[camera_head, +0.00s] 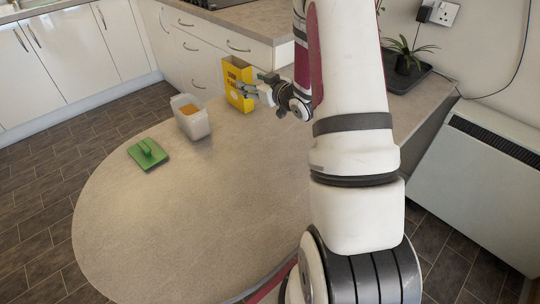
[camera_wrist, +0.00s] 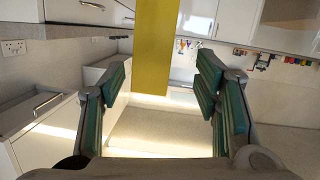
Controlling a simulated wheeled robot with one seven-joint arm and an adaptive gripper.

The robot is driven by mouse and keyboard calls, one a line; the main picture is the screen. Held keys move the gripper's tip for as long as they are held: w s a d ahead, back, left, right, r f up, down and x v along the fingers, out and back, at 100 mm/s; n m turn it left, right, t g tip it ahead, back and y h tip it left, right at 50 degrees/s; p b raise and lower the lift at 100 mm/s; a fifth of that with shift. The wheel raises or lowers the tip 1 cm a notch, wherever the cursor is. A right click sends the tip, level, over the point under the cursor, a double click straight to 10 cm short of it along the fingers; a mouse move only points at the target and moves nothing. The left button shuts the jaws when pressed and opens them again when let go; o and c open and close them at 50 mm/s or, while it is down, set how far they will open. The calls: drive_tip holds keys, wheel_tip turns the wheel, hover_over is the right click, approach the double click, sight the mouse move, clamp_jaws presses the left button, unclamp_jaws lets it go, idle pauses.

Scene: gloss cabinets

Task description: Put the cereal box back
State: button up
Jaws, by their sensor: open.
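The yellow cereal box (camera_head: 237,84) with dark lettering stands upright near the far edge of the rounded table. In the wrist view the yellow box (camera_wrist: 155,50) shows as a tall plain panel ahead, between my two fingers in the picture. My gripper (camera_head: 258,88) is at the right side of the box in the head view. The wrist view shows my gripper (camera_wrist: 160,110) open, its teal finger pads spread apart with visible room on both sides of the box. I cannot tell whether a finger touches the box.
A whitish translucent container (camera_head: 192,122) with orange-brown contents and a green lid with a handle (camera_head: 148,154) are left of the box on the table (camera_head: 200,230). The near table area is clear. A counter (camera_head: 235,18), a potted plant (camera_head: 406,58) and a heater (camera_head: 485,170) stand around.

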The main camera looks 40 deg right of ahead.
drive_tip(key=s+a+r+m+g+h, duration=0.2)
drive_tip(key=s+a+r+g, duration=0.5)
drive_tip(key=s+a+r, duration=0.45)
drive_tip(key=s+a+g+y, duration=0.1)
drive_tip(key=s+a+g, duration=0.1)
drive_tip(key=s+a, duration=0.3)
drive_tip(key=s+a+r+g+y, duration=0.1)
drive_tip(key=s+a, duration=0.4)
drive_tip(key=s, duration=0.8)
drive_tip(key=s+a+n+g+y, duration=0.1)
drive_tip(key=s+a+g, duration=0.2)
drive_tip(key=s, duration=0.7)
drive_tip(key=shift+a+r+g, duration=0.25)
drive_tip(key=shift+a+g, duration=0.05)
drive_tip(key=shift+a, duration=0.8)
wheel_tip(320, 180, up, 11)
drive_tip(key=t+p, duration=0.2)
drive_tip(key=p, duration=0.7)
drive_tip(key=shift+d+r+p, duration=0.2)
drive_tip(key=shift+p, duration=0.2)
drive_tip(key=shift+w, duration=0.15)
